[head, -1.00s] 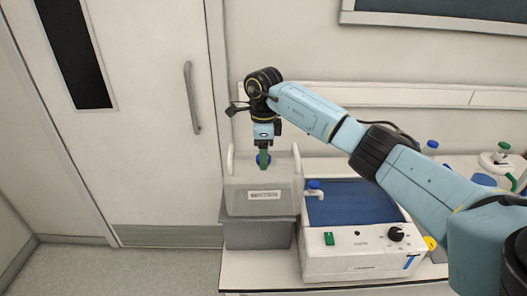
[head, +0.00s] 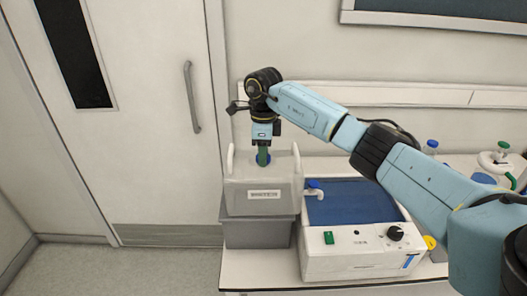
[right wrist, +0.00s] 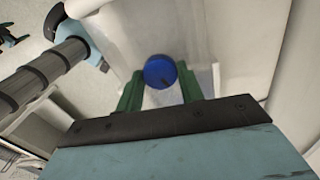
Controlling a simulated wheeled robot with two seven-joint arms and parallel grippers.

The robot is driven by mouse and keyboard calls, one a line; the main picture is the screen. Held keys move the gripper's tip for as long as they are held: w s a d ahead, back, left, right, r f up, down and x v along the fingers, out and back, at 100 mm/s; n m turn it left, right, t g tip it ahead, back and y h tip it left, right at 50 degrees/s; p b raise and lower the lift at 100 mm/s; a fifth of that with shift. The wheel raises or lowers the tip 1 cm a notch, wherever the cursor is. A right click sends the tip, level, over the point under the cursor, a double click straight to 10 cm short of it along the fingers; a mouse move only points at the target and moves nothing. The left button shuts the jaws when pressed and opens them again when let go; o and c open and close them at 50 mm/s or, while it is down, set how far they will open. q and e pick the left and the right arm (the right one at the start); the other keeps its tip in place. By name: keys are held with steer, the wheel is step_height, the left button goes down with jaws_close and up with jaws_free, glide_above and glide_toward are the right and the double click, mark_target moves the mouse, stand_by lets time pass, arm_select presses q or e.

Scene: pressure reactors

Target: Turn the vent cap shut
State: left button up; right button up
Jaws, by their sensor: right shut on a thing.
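The vent cap is a small round blue cap on top of the pale grey container (head: 235,195); in the right wrist view the cap (right wrist: 160,71) shows between the green fingers. My right gripper (head: 263,158) points straight down over the container and is shut on the cap, with a green finger on either side of it. In the head view the fingers hide most of the cap. A small dark mark shows on the cap's top in the wrist view.
The container stands on a darker grey block (head: 258,234) at the bench's left end. A white bath unit (head: 350,262) with a blue top and a small blue-handled tap (head: 313,184) stands close on its right. The door (head: 150,120) is behind on the left.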

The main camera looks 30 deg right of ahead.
steer(key=m+p, duration=0.1)
steer(key=m, duration=0.4)
steer(key=shift+r, duration=0.1)
steer(key=m+p, duration=0.1)
steer(key=m, duration=0.3)
steer(key=shift+m, duration=0.3)
steer(key=m+p, duration=0.1)
steer(key=m, duration=0.3)
steer(key=shift+m+p, duration=0.3)
steer(key=m+p, duration=0.1)
steer(key=m, duration=0.3)
stand_by(0.6)
steer(key=o, duration=1)
step_height(320, 180, up, 13)
steer(key=b, duration=0.2)
steer(key=shift+r, duration=0.15)
